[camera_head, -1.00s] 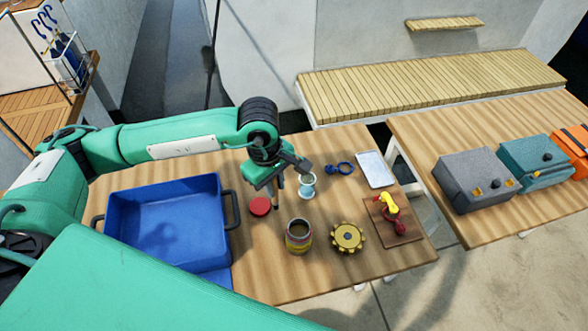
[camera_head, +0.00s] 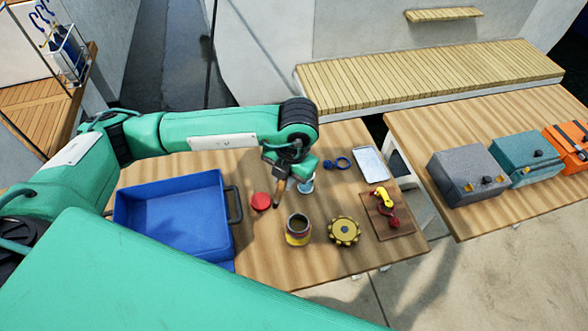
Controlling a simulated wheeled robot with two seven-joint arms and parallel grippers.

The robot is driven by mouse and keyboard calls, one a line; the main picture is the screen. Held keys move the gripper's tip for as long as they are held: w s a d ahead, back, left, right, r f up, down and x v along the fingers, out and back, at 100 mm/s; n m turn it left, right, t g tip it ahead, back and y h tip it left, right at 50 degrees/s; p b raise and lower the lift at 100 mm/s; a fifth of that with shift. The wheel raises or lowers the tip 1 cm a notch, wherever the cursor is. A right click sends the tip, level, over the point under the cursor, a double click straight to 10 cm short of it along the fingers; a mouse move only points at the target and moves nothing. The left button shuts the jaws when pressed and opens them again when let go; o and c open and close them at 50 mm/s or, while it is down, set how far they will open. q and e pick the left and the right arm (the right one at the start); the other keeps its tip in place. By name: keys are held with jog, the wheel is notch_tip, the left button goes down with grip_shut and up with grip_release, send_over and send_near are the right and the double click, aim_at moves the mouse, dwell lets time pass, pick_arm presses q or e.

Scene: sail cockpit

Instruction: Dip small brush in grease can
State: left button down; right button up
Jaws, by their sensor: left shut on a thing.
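The grease can (camera_head: 298,227) stands open on the wooden table, with a dark inside and a yellow lower part. My left gripper (camera_head: 279,180) is above the table, behind and a little left of the can. It is shut on the small brush (camera_head: 278,196), a thin brown stick pointing down and slightly left. The brush is apart from the can in the picture; its tip is too small to make out clearly. A red round lid (camera_head: 261,201) lies left of the brush. My right gripper is not in view.
A light blue cup (camera_head: 306,185) stands close beside the gripper. A blue bin (camera_head: 170,217) is at left. A gold gear (camera_head: 344,231), a blue ring tool (camera_head: 344,162), a metal tray (camera_head: 371,166) and a board (camera_head: 393,221) with a yellow-red tool are at right.

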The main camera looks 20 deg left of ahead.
pick_arm(q)
jog(key=n, duration=0.2)
jog(key=n+g+p, duration=0.1)
jog(key=n, duration=0.1)
jog(key=r+n, duration=0.1)
jog(key=n, duration=0.1)
jog(key=shift+d, duration=0.4)
jog(key=n, duration=0.2)
jog(key=n+g+p, duration=0.1)
jog(key=n, duration=0.1)
jog(key=shift+d+r+h, duration=0.2)
jog(key=shift+r+h, duration=0.05)
jog(key=shift+h, duration=0.15)
pick_arm(e)
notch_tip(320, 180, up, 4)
jog(key=p, duration=0.2)
pick_arm(q)
jog(key=f+n+b, duration=0.1)
jog(key=n, duration=0.1)
jog(key=f+n+h+b, duration=0.1)
jog(key=f+n+b, duration=0.1)
jog(key=n, duration=0.1)
jog(key=d+f+n+h+b, duration=0.1)
jog(key=f+n, duration=0.1)
jog(key=shift+f+n+g+b, duration=0.2)
jog(key=shift+n+g+b, duration=0.2)
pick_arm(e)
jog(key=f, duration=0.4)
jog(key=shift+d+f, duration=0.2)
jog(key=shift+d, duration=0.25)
